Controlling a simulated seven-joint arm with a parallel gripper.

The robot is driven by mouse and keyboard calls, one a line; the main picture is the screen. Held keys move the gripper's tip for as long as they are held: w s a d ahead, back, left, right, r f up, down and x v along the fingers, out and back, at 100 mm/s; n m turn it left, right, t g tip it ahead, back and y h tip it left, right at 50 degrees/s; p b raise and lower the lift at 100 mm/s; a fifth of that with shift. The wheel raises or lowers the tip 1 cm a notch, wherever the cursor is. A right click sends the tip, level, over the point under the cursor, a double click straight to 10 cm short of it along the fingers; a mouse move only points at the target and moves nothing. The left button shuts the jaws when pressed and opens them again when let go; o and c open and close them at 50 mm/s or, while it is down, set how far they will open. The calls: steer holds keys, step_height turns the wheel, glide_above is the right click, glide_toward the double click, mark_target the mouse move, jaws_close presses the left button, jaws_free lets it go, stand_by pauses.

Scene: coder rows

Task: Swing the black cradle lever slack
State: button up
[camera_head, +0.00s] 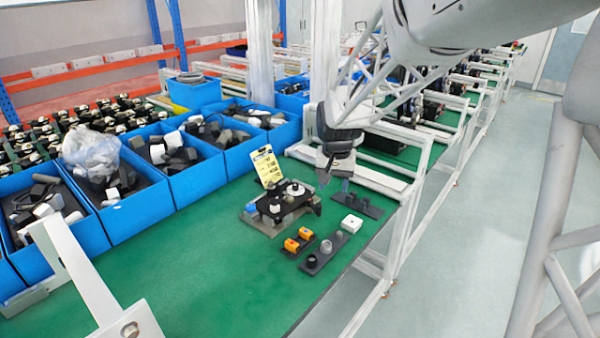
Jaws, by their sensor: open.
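The cradle (252,217), a small metal fixture with a black top plate and white round parts, stands on the green bench top. A yellow tag (267,166) rises at its back. A black piece at the cradle's right side (315,205) looks like the lever; it is too small to tell its angle. My gripper (325,177) points down just above and right of the cradle, near that black piece. The gripper is open with nothing seen in it. I cannot tell whether its fingers touch anything.
Dark strips in front and right of the cradle carry orange blocks (291,245), black and grey round parts and a white block (351,223). Blue bins (155,200) of parts line the left and back. A white rail (400,185) borders the right. The front green bench (215,275) is clear.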

steer(key=m, duration=0.1)
glide_above(318, 205)
steer(key=shift+g, duration=0.3)
step_height(318, 205, down, 9)
steer(key=shift+w+f, duration=0.1)
steer(key=shift+w, duration=0.05)
steer(key=shift+f, duration=0.1)
steer(key=shift+f, duration=3.8)
jaws_close()
